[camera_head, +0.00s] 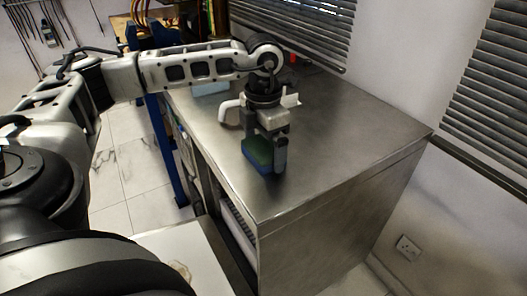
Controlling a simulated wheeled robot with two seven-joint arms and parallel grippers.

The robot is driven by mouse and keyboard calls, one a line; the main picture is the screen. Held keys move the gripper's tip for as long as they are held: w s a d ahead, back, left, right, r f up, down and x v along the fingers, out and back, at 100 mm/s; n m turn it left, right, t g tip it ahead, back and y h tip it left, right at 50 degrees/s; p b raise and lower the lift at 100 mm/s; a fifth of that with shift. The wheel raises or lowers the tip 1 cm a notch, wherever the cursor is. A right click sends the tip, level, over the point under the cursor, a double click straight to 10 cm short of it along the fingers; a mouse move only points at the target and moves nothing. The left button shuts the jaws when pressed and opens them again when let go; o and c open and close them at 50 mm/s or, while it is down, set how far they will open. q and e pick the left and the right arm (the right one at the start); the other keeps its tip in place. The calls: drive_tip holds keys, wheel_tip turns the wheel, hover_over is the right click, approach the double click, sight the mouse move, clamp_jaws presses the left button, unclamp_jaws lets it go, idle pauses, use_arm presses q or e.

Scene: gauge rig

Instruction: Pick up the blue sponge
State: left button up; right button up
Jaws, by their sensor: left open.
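The blue sponge (257,156), with a green upper face, sits on the metal counter (340,130) near its front left edge. My left gripper (268,157) points down at it from above and is open. One finger is at the sponge's right side and partly hides it. Whether the fingers touch the sponge cannot be told. My right gripper is out of view.
A white object like a mug (230,112) stands just behind and left of my left gripper. A pale blue thing (210,89) lies farther back by the left edge. The counter's right side is clear. Window blinds (490,85) hang behind.

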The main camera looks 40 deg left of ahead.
sight(264, 147)
use_arm(q)
drive_tip(key=shift+c, duration=0.3)
drive_tip(key=c, duration=0.7)
drive_tip(key=shift+c, duration=0.2)
drive_tip(key=shift+r, duration=0.1)
drive_tip(key=shift+r, duration=0.45)
wheel_tip(264, 147, up, 2)
drive_tip(key=shift+r, duration=0.2)
drive_tip(key=s+a+r+b, duration=0.1)
drive_tip(key=s+a+r, duration=0.8)
drive_tip(key=a, duration=0.1)
drive_tip(key=shift+s+r, duration=0.3)
drive_tip(key=shift+s, duration=0.1)
